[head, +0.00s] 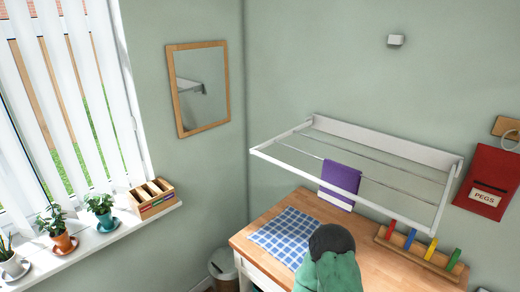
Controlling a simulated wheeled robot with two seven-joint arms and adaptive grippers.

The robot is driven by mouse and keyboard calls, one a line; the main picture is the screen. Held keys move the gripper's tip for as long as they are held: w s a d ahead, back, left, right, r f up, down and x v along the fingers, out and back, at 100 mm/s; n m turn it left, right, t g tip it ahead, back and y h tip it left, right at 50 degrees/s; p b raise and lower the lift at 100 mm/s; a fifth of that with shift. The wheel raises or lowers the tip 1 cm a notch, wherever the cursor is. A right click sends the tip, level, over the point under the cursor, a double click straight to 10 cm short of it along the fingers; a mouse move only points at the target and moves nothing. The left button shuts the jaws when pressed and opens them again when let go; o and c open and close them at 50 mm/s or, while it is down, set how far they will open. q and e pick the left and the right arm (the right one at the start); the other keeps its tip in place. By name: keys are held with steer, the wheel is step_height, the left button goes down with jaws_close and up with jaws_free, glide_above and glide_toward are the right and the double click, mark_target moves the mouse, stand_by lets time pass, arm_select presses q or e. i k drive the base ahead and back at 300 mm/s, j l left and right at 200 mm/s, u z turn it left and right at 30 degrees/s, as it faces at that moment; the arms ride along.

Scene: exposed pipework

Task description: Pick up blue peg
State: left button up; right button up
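The blue peg (410,239) stands upright and slightly tilted in a wooden rack (386,243) near the back right of the wooden worktop, in the head view. In the same rack, a red peg (391,229) is to its left, and a yellow peg (431,249) and a green peg (454,260) are to its right. The blue peg's lower end is hidden by the rack. Neither of my grippers is in view.
A wall-mounted drying rack (352,190) with a purple cloth (340,182) overhangs the worktop (262,222). A red pegs bag (488,181) hangs at right.

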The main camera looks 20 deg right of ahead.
mark_target(411, 238)
steer(key=z, duration=2)
